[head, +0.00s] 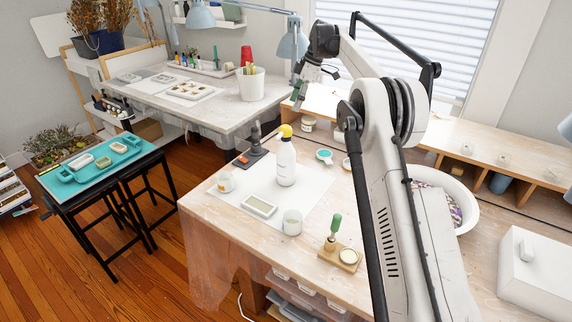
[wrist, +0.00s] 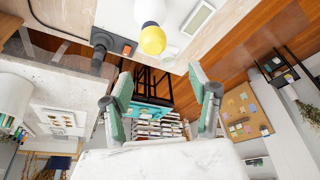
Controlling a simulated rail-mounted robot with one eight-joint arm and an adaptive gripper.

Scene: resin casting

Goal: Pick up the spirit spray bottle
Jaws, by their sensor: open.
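The spirit spray bottle is most likely the white bottle (head: 286,162) with a yellow top, standing upright on the white sheet on the wooden bench. Its yellow top (wrist: 152,40) shows at the top of the wrist view, with the white body partly cut off by the frame edge. My gripper (wrist: 162,85) is open and empty, its two green-padded fingers spread apart. In the head view my gripper (head: 301,92) is raised above and behind the bottle, apart from it.
On the white sheet (head: 262,182) stand a scale (head: 259,206) and two cups (head: 292,222), (head: 225,182). A dark stand (head: 254,146) is close left of the bottle. A white basin (head: 462,205) is at right.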

